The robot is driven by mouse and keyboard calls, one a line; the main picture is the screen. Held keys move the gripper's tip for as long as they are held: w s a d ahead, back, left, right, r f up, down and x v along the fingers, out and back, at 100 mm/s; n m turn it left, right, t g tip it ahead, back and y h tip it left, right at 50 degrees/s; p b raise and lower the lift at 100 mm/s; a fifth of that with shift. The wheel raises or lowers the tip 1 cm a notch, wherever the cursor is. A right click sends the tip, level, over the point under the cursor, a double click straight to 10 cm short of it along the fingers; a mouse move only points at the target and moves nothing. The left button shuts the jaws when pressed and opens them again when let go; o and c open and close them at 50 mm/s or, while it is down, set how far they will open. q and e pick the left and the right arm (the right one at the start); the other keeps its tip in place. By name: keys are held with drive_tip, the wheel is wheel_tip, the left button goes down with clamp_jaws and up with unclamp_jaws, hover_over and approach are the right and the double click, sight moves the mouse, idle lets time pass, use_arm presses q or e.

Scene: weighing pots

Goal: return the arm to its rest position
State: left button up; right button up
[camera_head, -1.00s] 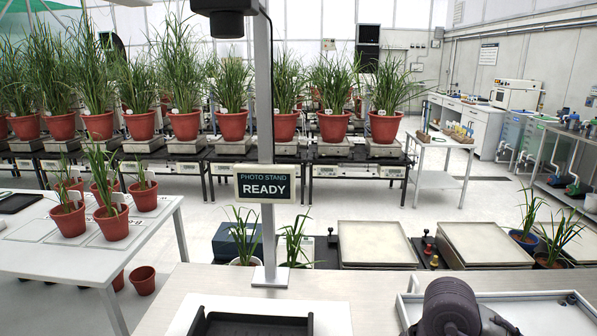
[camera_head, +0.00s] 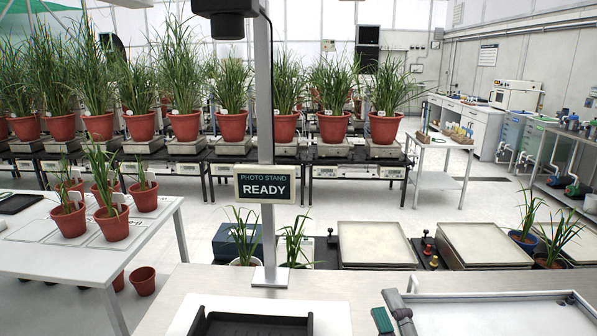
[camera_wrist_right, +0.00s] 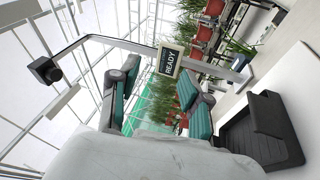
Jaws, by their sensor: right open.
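My right gripper (camera_head: 392,315) shows at the bottom edge of the head view, right of the black tray. Only its teal-padded finger parts show there; the rest of the arm is out of frame. In the right wrist view my right gripper (camera_wrist_right: 158,80) has its two fingers spread wide apart, with nothing between them. My left gripper and arm are not in view.
The black tray (camera_head: 252,325) lies on the near bench, in front of the photo stand's post (camera_head: 265,150); its sign (camera_head: 266,185) reads READY. A light, rimmed tray (camera_head: 500,318) lies right of my gripper. Two balances (camera_head: 375,242) (camera_head: 485,243) stand beyond the bench.

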drive_tip(key=s+d+f+m+g+h, duration=0.35)
drive_tip(key=f+m, duration=0.25)
drive_tip(key=f, duration=0.3)
drive_tip(key=s+d+f+m+g+h, duration=0.25)
drive_tip(key=f+m+g, duration=0.25)
drive_tip(key=f, duration=0.3)
drive_tip(key=s+f+m+g+y, duration=0.2)
drive_tip(key=s+f+m+g, duration=0.6)
drive_tip(key=s+f, duration=0.65)
drive_tip(key=s+f+n+g, duration=0.1)
drive_tip(key=s+f, duration=0.1)
drive_tip(key=f, duration=1.1)
drive_tip(key=s+f+n+g, duration=0.1)
drive_tip(key=s+f, duration=0.1)
drive_tip(key=f, duration=1)
drive_tip(key=s+d+f+g, duration=0.1)
drive_tip(key=s+d+f, duration=0.2)
drive_tip(key=s+f, duration=1.1)
drive_tip(key=shift+s, duration=0.85)
drive_tip(key=shift+s+f, duration=0.1)
drive_tip(key=shift+c, duration=0.5)
drive_tip(key=shift+s+d, duration=0.1)
